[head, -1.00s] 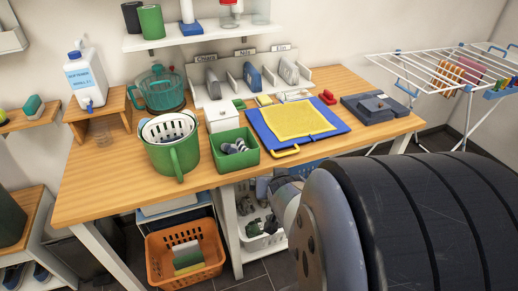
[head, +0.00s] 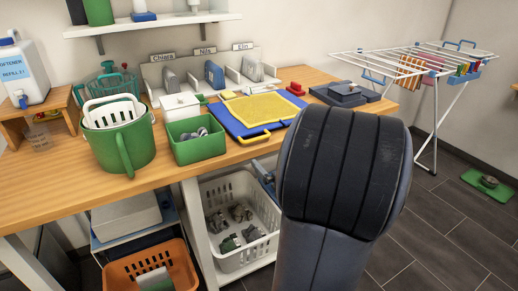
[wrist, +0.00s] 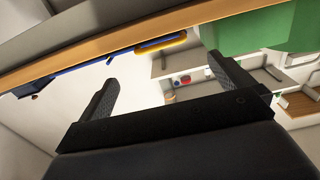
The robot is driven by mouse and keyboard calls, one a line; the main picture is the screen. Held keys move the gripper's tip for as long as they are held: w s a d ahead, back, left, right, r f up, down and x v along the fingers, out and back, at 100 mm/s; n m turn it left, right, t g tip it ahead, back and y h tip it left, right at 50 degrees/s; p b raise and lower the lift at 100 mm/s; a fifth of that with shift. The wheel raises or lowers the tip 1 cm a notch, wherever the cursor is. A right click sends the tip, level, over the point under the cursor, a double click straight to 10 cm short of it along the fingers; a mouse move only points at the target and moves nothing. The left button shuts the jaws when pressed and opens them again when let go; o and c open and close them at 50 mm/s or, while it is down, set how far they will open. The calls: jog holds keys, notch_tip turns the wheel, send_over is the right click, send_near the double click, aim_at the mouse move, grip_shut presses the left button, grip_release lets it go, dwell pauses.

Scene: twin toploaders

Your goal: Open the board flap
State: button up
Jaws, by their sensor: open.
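The board flap (head: 237,122) is a flat blue panel on the wooden table, with a yellow mesh sheet (head: 262,107) on top. Its yellow handle (head: 254,138) sticks out at the front edge. In the wrist view the handle (wrist: 161,43) shows at the table edge, beside the panel's blue edge (wrist: 108,58). My gripper (wrist: 167,78) is open and empty, its two fingers apart, with the handle beyond them and not touching. In the head view my arm covers the panel's right front part and most of my gripper.
A green pail (head: 139,148) and a green box of socks (head: 186,153) stand left of the panel. A dark grey device (head: 345,95) lies to its right. A white basket (head: 266,215) is under the table. A drying rack (head: 437,100) stands right; the floor there is mostly clear.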

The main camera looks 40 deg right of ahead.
aim_at(259, 148)
jog(key=w, duration=0.3)
jog(key=w+d, duration=0.1)
jog(key=w, duration=0.2)
jog(key=w+d, duration=0.1)
jog(key=w, duration=0.3)
jog(key=shift+b, duration=0.4)
jog(key=c, duration=1.1)
